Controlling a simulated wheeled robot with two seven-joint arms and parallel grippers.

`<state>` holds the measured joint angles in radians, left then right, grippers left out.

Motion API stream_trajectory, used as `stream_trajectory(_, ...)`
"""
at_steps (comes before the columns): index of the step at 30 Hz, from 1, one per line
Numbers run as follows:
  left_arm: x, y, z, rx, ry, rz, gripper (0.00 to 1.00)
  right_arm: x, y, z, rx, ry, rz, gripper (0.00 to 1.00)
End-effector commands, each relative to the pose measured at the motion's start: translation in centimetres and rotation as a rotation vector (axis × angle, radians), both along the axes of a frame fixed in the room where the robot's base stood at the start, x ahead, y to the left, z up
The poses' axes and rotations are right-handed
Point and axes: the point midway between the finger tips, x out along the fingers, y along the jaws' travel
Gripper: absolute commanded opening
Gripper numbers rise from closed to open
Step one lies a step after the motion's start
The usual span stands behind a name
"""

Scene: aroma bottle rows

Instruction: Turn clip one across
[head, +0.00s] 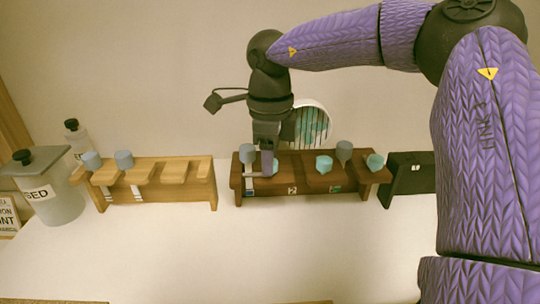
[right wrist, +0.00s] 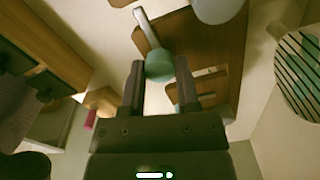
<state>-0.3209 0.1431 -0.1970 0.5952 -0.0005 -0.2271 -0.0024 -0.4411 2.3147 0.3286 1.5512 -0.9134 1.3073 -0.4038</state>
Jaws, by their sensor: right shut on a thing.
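The dark brown rack (head: 312,185) stands in the middle of the table, with a "2" card on its front. My right gripper (head: 268,168) points down at the rack's left part, beside a grey-capped bottle (head: 247,154). It is shut on what looks like clip one, a pale bar (head: 256,175) lying along the rack's front left. In the right wrist view a pale bar (right wrist: 144,27) runs to a teal piece (right wrist: 159,66) between my fingertips (right wrist: 159,75). The fingers hide part of the clip. My left gripper is out of view.
Teal pieces (head: 324,164) and another grey cap (head: 344,150) stand on the rack's right part. A light wooden rack (head: 165,180) is at left, with a lidded jar (head: 55,190) beyond it. A black block (head: 410,180) is at right. A striped round thing (head: 308,125) stands behind.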

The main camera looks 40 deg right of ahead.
Motion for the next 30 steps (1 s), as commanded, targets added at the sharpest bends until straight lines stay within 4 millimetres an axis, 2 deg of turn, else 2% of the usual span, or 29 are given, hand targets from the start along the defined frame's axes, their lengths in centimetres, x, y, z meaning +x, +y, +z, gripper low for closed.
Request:
stream_trajectory(12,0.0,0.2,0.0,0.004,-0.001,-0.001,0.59,0.1,0.0,0.1,-0.001,-0.004,0.008,0.0)
stream_trajectory(13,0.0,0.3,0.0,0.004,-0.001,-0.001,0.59,0.1,0.0,0.1,-0.001,-0.004,0.008,0.42)
stream_trajectory(18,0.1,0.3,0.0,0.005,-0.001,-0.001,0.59,0.0,0.0,0.1,0.0,-0.003,0.007,0.75)
stream_trajectory(26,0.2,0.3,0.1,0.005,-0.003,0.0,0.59,0.0,0.0,0.1,0.0,-0.001,0.007,0.75)
stream_trajectory(28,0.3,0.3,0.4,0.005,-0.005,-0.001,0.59,0.1,0.0,1.0,-0.001,-0.004,0.007,0.75)
stream_trajectory(30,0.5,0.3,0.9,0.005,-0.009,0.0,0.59,0.0,0.0,2.6,-0.001,-0.006,0.006,0.75)
